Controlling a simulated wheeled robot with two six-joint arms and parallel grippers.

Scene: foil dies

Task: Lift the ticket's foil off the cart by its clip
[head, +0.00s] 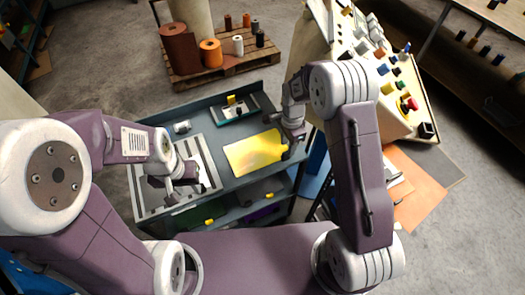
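A gold-yellow foil sheet (254,153) lies on the top of the grey-blue cart (213,130), right of its middle. Its right edge is close to my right gripper (291,140). A small dark piece, possibly the clip, shows at that edge, partly hidden by the gripper. I cannot tell whether the fingers touch it or are closed. My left gripper (174,192) is over the slotted metal plate (203,160) at the cart's left side, away from the foil. Its finger opening is not clear. No ticket can be made out.
A teal tray (222,116) with a yellow tag and a small metallic roll (182,127) are at the cart's back. Drawers with yellow tags are below its front. A control console (375,75) stands at the right. A pallet (215,70) with rolls is behind.

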